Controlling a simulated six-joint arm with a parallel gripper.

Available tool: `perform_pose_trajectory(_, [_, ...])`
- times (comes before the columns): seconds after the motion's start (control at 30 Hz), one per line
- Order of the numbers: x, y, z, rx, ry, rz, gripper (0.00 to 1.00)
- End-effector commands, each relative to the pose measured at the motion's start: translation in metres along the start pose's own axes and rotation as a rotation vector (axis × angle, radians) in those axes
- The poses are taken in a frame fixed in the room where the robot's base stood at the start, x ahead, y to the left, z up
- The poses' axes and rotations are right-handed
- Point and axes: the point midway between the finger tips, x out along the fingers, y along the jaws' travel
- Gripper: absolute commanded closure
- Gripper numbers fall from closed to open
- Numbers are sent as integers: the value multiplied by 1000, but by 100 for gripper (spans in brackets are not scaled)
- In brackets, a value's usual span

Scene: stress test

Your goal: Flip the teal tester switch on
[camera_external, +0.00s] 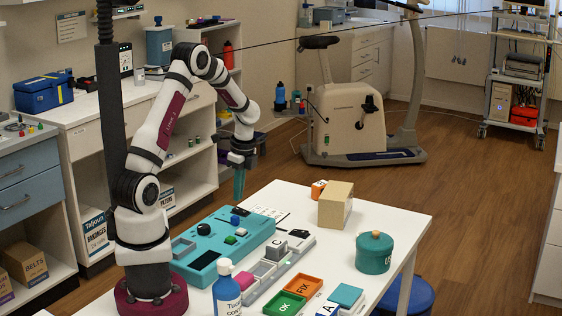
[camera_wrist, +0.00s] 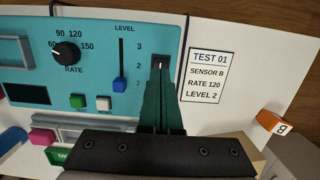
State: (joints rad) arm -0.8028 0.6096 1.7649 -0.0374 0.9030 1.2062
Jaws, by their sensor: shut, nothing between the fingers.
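The teal tester (camera_external: 251,241) lies on the white table; its panel (camera_wrist: 98,40) fills the upper left of the wrist view. A black switch (camera_wrist: 160,62) sits at the panel's right end, beside the level slider. My gripper (camera_external: 238,199) points down over that end of the tester. In the wrist view my gripper (camera_wrist: 162,80) has its dark green fingers together and empty, with the tips overlapping the lower part of the switch. I cannot tell whether they touch it. The fingers hide part of the switch, and its position is unclear.
A test card (camera_wrist: 208,75) lies to the right. A cardboard box (camera_external: 334,208) and teal pot (camera_external: 374,254) stand farther right.

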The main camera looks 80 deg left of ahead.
Motion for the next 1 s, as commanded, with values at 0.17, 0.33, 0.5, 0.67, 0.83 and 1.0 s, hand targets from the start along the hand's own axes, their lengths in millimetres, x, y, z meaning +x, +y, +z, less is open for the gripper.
perform_pose_trajectory(0.17, [22, 0, 0, 0, 0, 1, 100])
perform_pose_trajectory(0.33, [28, 0, 0, 0, 0, 0, 100])
perform_pose_trajectory(0.5, [27, 0, 0, 0, 0, 0, 100])
perform_pose_trajectory(0.67, [32, 0, 2, 0, 0, 1, 100])
perform_pose_trajectory(0.83, [33, 0, 1, 0, 0, 0, 100])
perform_pose_trajectory(1.0, [32, 0, -1, -1, 1, 0, 100])
